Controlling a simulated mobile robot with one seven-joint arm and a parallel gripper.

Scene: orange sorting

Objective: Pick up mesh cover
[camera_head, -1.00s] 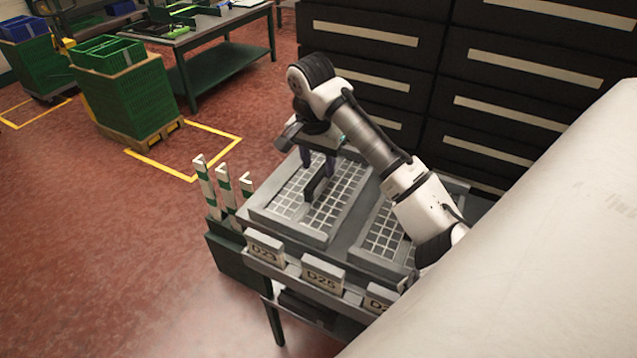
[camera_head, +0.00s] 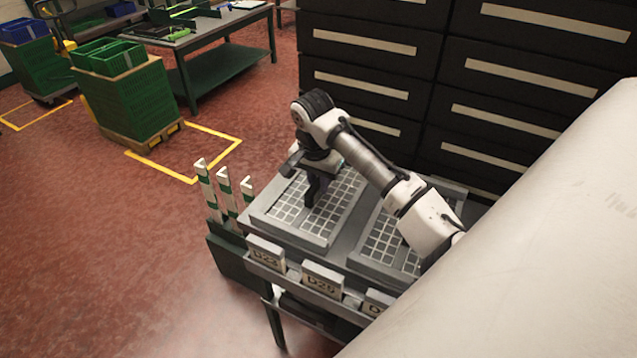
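The mesh cover (camera_head: 336,207) is a light grey grid panel lying flat in a grey frame on the bench, behind the label plates. A dark upright handle (camera_head: 309,197) stands near its middle. My gripper (camera_head: 316,186) points down over the cover, with its dark fingers at the handle. Fingers and handle overlap in the picture, so I cannot tell whether the fingers are closed on it. The cover still sits flat in its frame.
A second grid panel (camera_head: 383,243) lies to the right, partly hidden by my arm. White and green posts (camera_head: 226,190) stand at the bench's left end. Dark drawer cabinets (camera_head: 375,60) rise close behind. Open red floor (camera_head: 120,240) lies to the left.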

